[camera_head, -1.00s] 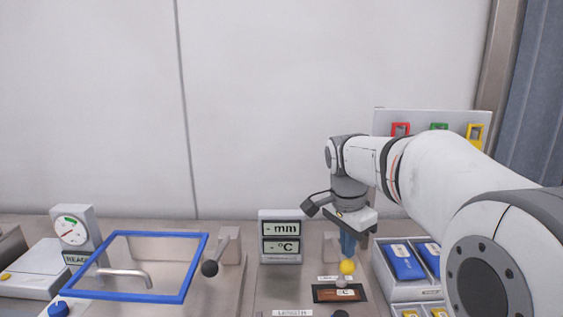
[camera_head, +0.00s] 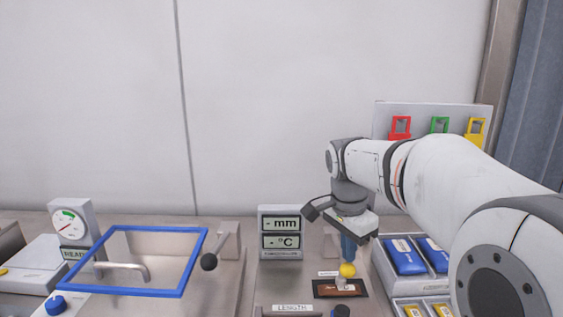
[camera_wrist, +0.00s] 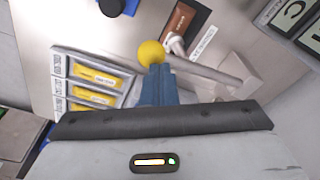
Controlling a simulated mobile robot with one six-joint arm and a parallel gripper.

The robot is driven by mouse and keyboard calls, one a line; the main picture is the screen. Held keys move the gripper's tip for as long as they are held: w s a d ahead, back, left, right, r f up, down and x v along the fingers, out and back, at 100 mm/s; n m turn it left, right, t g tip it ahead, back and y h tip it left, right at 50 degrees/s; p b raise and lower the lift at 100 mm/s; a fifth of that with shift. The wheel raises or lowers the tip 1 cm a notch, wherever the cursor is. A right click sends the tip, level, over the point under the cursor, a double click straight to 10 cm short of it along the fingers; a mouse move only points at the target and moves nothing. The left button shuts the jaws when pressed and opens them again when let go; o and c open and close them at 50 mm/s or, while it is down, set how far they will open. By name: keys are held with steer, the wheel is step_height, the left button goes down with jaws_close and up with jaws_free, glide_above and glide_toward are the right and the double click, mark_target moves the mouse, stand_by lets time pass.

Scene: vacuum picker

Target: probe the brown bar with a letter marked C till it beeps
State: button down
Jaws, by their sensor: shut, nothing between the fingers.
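The brown bar (camera_head: 322,290) lies on the bench in the head view. A grey probe tip stands over its middle, and its letter is hard to read now. The bar also shows in the wrist view (camera_wrist: 181,20). The probe lever's yellow knob (camera_head: 347,270) is just above the bar; in the wrist view the knob (camera_wrist: 151,52) is at my fingertips. My gripper (camera_head: 348,258) points down with its blue fingers shut and empty, at the top of the knob and seemingly touching it. The display (camera_head: 281,233) reads "- mm" and "- °C".
Trays of blue packs (camera_head: 404,256) and yellow packs (camera_head: 413,313) stand right of the bar. Coloured tags (camera_head: 439,125) hang behind my arm.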

steer(key=shift+s+f+b, duration=0.35)
steer(key=shift+f+b, duration=0.15)
steer(key=shift+f, duration=0.45)
